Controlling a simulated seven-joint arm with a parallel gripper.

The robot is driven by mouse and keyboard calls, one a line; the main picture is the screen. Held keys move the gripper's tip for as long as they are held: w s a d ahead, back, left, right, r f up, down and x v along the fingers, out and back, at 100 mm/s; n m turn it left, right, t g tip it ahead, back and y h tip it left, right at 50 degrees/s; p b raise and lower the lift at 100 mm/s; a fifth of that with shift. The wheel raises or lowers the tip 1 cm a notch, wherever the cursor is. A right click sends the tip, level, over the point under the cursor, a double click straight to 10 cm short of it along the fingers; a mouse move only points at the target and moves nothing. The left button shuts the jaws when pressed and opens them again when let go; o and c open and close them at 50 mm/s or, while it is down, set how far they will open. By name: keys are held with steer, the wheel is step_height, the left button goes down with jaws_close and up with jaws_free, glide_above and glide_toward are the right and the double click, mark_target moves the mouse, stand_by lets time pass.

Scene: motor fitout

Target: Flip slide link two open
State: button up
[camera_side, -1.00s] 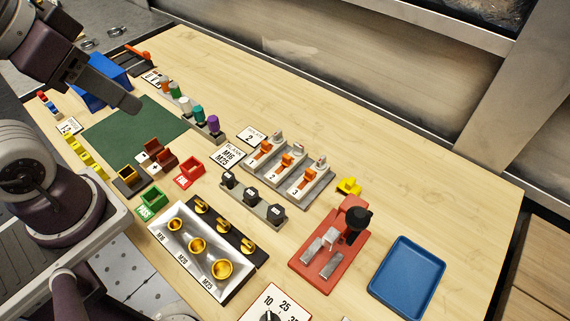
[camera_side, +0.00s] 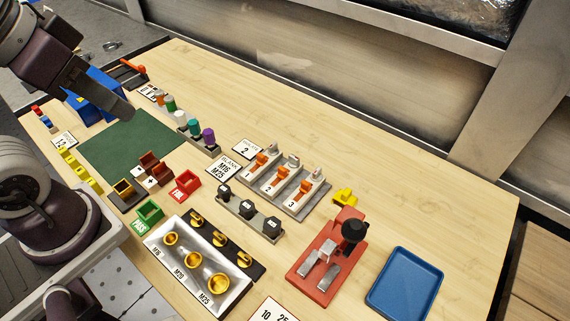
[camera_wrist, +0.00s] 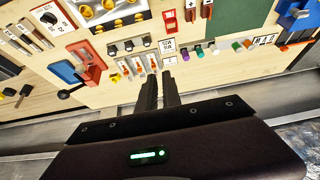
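The slide link block (camera_side: 286,192) is grey, with three parallel tracks numbered 1, 2 and 3. Each track has an orange slider and a metal piece at its far end. The middle slider, link two (camera_side: 281,174), sits between slider one (camera_side: 261,160) and slider three (camera_side: 305,188); all three look similarly placed along their tracks. The block also shows in the wrist view (camera_wrist: 138,68), beyond my fingertips. My gripper (camera_wrist: 159,76) is empty, its two dark fingers apart by a narrow gap. In the side view it hangs above the green mat, well left of the links.
Black knobs (camera_side: 247,208) stand just in front of the links. A row of coloured caps (camera_side: 194,127) stands to their left. A red fixture with a black-knobbed lever (camera_side: 326,262) and a blue tray (camera_side: 405,283) are at right. The table behind the links is clear.

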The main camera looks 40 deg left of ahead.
steer(key=w+g, duration=0.1)
steer(key=w, duration=0.2)
steer(key=w+d+r, duration=0.1)
steer(key=w, duration=0.2)
steer(key=w+d+r+g, duration=0.1)
steer(key=w, duration=0.2)
steer(key=shift+w+r+g, duration=0.2)
steer(key=shift+w+g, duration=0.1)
jaws_close()
steer(key=g, duration=0.6)
glide_above(290, 168)
steer(key=w, duration=0.2)
step_height(290, 168, down, 17)
steer(key=shift+w, duration=0.2)
steer(key=x, duration=1)
steer(key=shift+w, duration=0.2)
